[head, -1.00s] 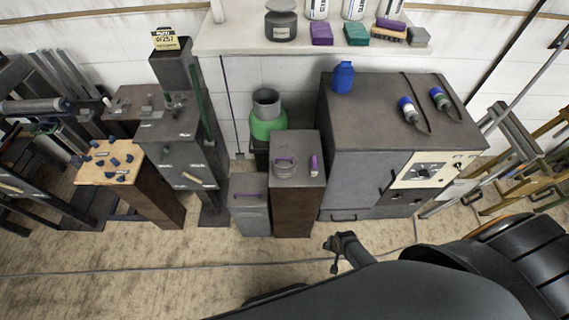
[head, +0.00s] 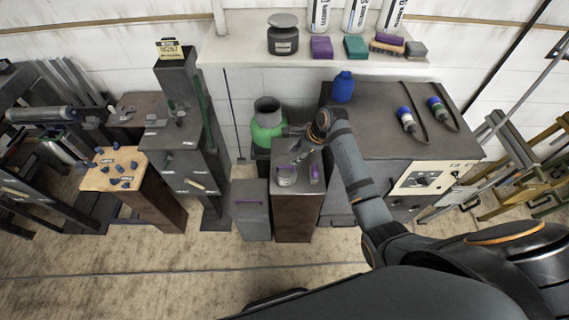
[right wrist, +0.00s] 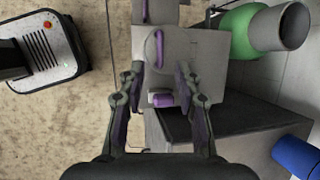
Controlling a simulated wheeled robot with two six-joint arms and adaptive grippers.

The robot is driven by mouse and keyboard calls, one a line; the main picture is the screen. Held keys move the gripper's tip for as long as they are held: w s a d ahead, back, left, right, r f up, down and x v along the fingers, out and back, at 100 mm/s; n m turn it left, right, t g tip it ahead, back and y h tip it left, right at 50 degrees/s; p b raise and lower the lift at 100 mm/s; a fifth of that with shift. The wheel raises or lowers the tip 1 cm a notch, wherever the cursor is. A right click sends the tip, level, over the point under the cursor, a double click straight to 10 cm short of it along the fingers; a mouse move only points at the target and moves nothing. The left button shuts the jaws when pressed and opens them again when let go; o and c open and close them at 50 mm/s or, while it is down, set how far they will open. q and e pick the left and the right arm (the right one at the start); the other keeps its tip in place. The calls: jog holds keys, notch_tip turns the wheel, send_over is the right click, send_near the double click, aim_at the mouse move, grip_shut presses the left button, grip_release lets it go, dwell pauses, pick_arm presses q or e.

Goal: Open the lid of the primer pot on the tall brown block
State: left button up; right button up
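The primer pot (head: 286,178) is a small grey round pot on top of the tall brown block (head: 298,218). In the right wrist view the pot's lid shows from above with a purple handle (right wrist: 160,49). A purple-and-white item (right wrist: 161,100) lies on the block beside the pot. In the wrist view the right gripper (right wrist: 158,78) is open, fingers apart and empty, with the pot ahead of the tips. My left gripper is not in view.
A grey bin (head: 251,215) with a purple handle stands left of the block. A green canister (head: 267,130) stands behind. A large grey cabinet (head: 405,150) with a blue bottle (head: 343,86) adjoins on the right. A wooden-topped stand (head: 113,170) is farther left.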

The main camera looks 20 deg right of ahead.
aim_at(282, 167)
jog(key=x, duration=1)
jog(key=shift+f, duration=0.15)
grip_shut()
